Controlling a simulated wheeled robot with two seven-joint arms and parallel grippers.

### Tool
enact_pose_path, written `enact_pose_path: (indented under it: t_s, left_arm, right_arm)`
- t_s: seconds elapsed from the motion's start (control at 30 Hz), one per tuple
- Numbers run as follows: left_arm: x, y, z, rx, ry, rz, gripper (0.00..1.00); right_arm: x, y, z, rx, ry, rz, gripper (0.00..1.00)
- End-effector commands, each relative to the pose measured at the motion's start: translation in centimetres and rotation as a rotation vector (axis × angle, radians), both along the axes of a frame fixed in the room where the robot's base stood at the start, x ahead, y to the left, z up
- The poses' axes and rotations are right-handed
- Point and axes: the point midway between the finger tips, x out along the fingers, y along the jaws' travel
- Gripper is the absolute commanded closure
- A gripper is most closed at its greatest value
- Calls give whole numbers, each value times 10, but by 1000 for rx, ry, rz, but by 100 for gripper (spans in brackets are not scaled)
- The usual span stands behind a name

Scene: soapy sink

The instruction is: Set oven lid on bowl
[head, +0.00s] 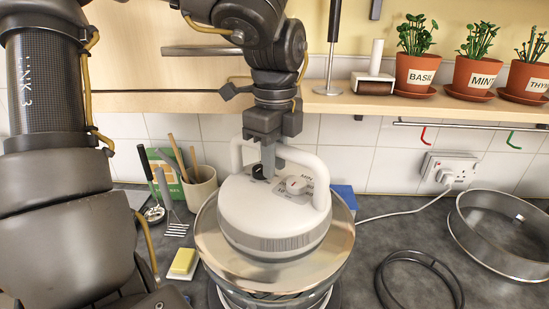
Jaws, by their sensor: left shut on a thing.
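The oven lid (262,218) is white and round, with a grey ribbed band, dials on top and a white arched handle. My left gripper (268,168) comes down from above and is shut on the lid at its handle. The lid looks about level. The shiny bowl (335,250) is directly below, its wide rim showing around the lid. The lid hides most of the bowl's opening, and I cannot tell whether the two touch. My right gripper is not in view.
A utensil pot (200,188) and a yellow sponge (183,261) are at left. A shelf (350,104) with potted herbs runs above. A white cord leads to the wall socket (447,170).

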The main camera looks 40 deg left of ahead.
Motion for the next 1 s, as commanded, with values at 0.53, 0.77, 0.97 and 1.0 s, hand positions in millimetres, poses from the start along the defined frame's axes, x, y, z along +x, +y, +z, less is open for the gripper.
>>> enact_pose_path:
  t_s: [0.53,0.77,0.97,1.0]
  left_arm:
    - [1,0,-11,0,-3,0,100]
    - [1,0,-16,0,-3,0,100]
    - [1,0,-20,0,-3,0,100]
    - [0,0,-20,0,-3,0,100]
  right_arm:
    - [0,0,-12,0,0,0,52]
    - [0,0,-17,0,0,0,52]
    - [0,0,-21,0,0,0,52]
    - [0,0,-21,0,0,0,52]
